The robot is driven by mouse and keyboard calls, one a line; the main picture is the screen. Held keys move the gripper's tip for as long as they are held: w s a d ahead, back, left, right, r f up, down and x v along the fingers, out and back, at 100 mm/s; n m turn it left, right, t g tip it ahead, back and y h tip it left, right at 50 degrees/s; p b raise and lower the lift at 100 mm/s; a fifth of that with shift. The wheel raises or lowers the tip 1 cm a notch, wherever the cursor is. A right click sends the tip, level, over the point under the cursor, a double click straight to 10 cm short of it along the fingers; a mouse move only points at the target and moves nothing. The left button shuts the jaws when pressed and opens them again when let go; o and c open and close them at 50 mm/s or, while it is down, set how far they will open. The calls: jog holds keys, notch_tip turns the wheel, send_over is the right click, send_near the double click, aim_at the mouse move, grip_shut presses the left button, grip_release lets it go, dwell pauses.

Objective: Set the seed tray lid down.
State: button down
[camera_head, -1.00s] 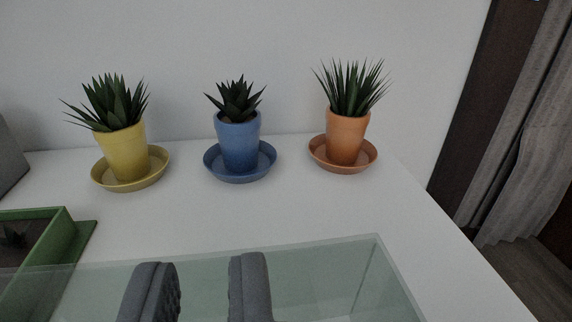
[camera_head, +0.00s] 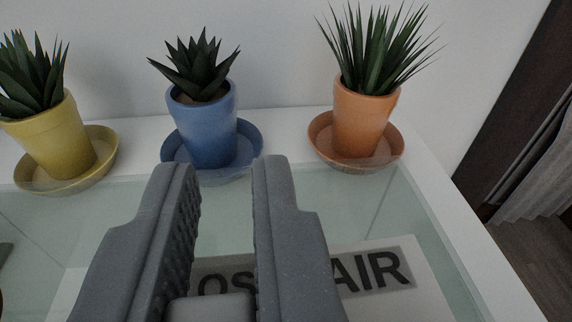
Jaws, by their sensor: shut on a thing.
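The seed tray lid (camera_head: 100,215) is a clear, greenish, glass-like panel across the lower part of the view. Its far edge reaches the fronts of the saucers in the picture. My gripper (camera_head: 222,170) is over it with grey fingers spaced apart, shut on the lid. The part between the fingers cannot be made out. Dark lettering, partly hidden by my fingers, shows on a pale label (camera_head: 375,275); I cannot tell whether it lies on the lid or beneath it. I cannot tell if the lid touches the desk.
Potted plants stand in saucers along the wall: a yellow pot (camera_head: 57,140), a blue pot (camera_head: 207,130) and an orange pot (camera_head: 362,118). The white desk (camera_head: 455,205) shows as a bare strip at right, ending at its edge. A curtain (camera_head: 535,180) hangs beyond.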

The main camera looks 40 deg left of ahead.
jog(key=shift+w+a+f, duration=0.15)
jog(key=shift+w+a, duration=0.3)
jog(key=shift+w, duration=0.35)
notch_tip(320, 180, down, 4)
jog(key=shift+r+b, duration=0.2)
jog(key=shift+b, duration=0.85)
jog(key=shift+r, duration=0.1)
jog(key=c, duration=1.4)
grip_release()
jog(key=shift+s+d+r, duration=0.15)
jog(key=shift+s+d, duration=0.15)
jog(key=shift+d, duration=0.15)
jog(key=p+v, duration=0.3)
jog(key=v, duration=0.8)
